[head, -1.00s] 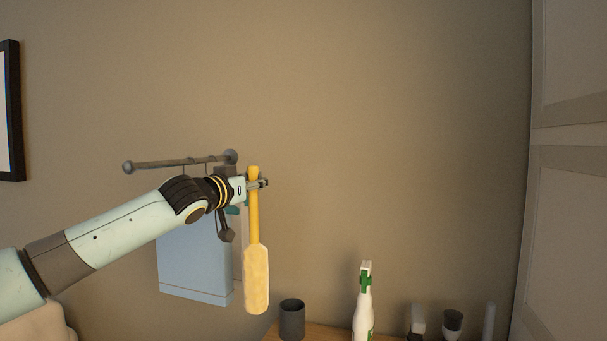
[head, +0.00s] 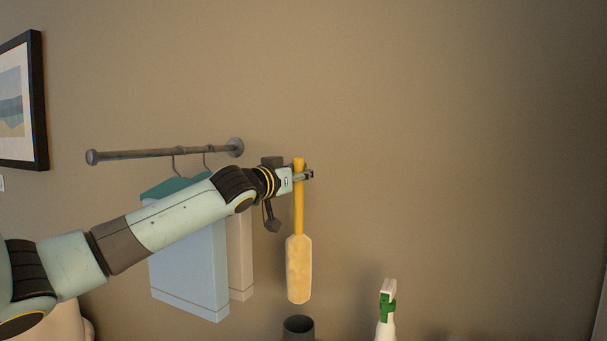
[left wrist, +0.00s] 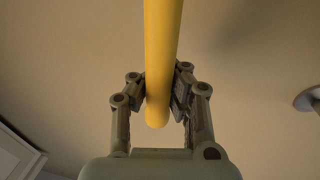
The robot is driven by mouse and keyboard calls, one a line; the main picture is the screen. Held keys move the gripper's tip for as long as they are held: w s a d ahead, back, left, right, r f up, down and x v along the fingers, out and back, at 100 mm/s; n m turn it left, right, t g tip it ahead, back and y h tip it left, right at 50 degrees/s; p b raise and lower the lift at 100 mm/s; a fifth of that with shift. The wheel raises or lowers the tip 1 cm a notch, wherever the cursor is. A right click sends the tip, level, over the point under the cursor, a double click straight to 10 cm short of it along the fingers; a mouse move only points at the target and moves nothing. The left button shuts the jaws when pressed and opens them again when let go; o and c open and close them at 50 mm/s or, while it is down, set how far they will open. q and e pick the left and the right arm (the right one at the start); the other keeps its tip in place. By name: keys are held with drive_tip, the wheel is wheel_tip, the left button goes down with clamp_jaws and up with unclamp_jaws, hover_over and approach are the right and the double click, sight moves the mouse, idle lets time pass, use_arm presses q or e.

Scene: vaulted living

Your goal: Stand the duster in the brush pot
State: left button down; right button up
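The duster (head: 299,268) has a yellow handle and a pale, flat head, and hangs upright with its head down. My left gripper (head: 306,175) is shut on the handle near its top end. In the left wrist view the yellow handle (left wrist: 161,50) runs between the two fingers (left wrist: 160,95), which press on it from both sides. The brush pot (head: 298,327), a dark grey cylinder, stands at the bottom edge of the head view, cut off below. The duster's head is above its rim, apart from it. My right gripper is not in view.
A white spray bottle with a green trigger (head: 387,305) stands right of the pot. A wall rail (head: 160,154) with hanging cloths (head: 190,260) is behind my left arm. A framed picture (head: 40,100) hangs at the left. The wall at the right is bare.

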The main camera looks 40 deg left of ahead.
sight(295, 228)
use_arm(q)
wheel_tip(295, 228, down, 4)
drive_tip(key=b, duration=0.2)
drive_tip(key=shift+r+b, duration=0.25)
drive_tip(key=shift+b, duration=0.05)
drive_tip(key=shift+f+b, duration=0.7)
drive_tip(key=shift+f, duration=0.05)
wheel_tip(295, 228, down, 3)
drive_tip(key=shift+r+b, duration=0.1)
drive_tip(key=shift+b, duration=0.9)
drive_tip(key=shift+f+b, duration=1.6)
drive_tip(key=shift+f, duration=0.65)
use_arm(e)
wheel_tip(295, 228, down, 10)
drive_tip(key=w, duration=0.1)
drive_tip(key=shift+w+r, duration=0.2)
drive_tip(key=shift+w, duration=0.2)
use_arm(q)
drive_tip(key=c, duration=2)
unclamp_jaws()
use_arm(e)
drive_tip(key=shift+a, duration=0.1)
